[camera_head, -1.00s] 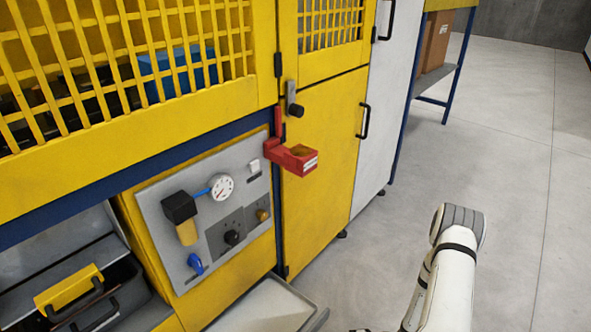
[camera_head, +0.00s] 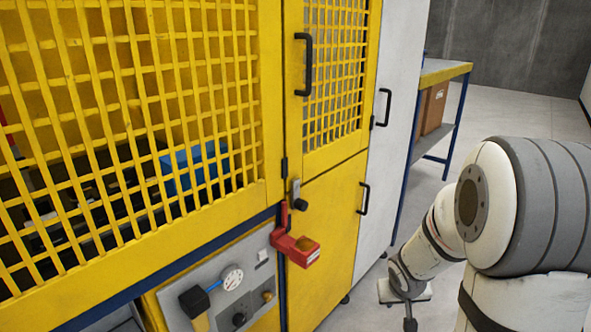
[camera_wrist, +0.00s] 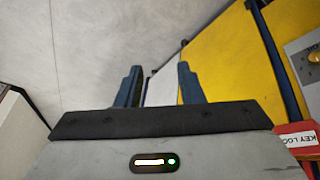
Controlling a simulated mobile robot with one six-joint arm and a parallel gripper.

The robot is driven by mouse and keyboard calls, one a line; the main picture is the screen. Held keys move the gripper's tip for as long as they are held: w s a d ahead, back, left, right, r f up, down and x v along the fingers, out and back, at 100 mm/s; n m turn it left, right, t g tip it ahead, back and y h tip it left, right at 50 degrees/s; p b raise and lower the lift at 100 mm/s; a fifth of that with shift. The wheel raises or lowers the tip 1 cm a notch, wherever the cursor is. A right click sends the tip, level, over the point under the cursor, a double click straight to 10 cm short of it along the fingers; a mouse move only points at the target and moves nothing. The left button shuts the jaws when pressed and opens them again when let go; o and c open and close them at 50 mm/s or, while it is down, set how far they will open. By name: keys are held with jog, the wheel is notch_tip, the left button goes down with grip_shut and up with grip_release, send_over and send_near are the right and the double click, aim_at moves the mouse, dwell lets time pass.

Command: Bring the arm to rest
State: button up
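My gripper (camera_wrist: 160,82) shows in the wrist view with its two dark blue fingers apart and nothing between them. Behind the gap lie grey floor and a white cabinet side. In the head view my white and grey arm bends at the right, and its wrist hangs low over the floor, right of the yellow cabinet door (camera_head: 322,238). The fingers cannot be made out clearly there.
A yellow mesh-fronted machine (camera_head: 130,120) fills the left. A red key-lock box (camera_head: 298,248) sticks out from it and also shows in the wrist view (camera_wrist: 299,139). A workbench (camera_head: 444,72) stands behind. Open floor (camera_head: 500,105) lies at the right.

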jog(key=s+a+r+g+y+p, duration=0.1)
jog(key=s+a+r+p, duration=0.3)
jog(key=s+r, duration=0.5)
jog(key=s+a+r+g+y+p, duration=0.1)
jog(key=s+a+r+p, duration=0.3)
jog(key=s+r, duration=0.5)
notch_tip(320, 180, up, 5)
jog(key=shift+s+a+f+n, duration=0.15)
jog(key=shift+a+n, duration=0.25)
jog(key=shift+a, duration=0.7)
